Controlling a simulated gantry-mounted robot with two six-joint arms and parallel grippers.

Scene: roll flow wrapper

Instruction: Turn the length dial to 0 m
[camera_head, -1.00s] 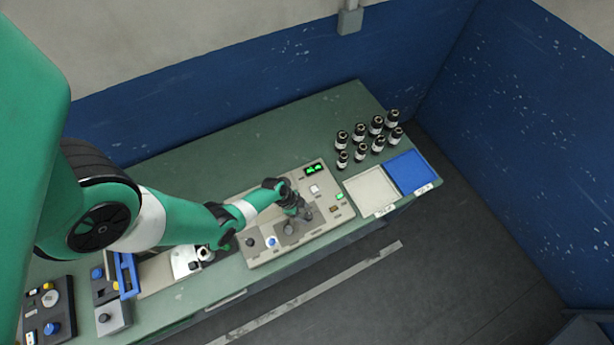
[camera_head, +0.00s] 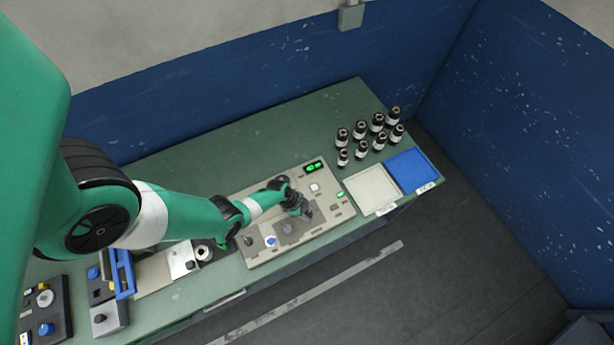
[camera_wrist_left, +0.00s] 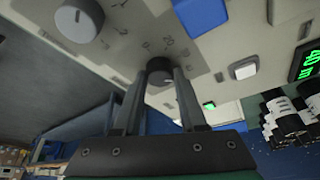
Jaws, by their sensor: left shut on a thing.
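The length dial (camera_wrist_left: 160,70) is a dark round knob on the beige control panel (camera_wrist_left: 125,50), with printed scale marks beside it in the left wrist view. My left gripper (camera_wrist_left: 160,82) is shut on this dial, one finger on each side of it. In the head view my left gripper (camera_head: 303,210) is over the right part of the panel and mostly hides the dial. A green display (camera_wrist_left: 308,62) at the right edge of the left wrist view appears to read 40 m. My right gripper is in neither view.
Several black-and-white bottles (camera_head: 361,150) stand right of the panel, beside a white tray (camera_head: 372,190) and a blue tray (camera_head: 412,170). The back of the table is clear.

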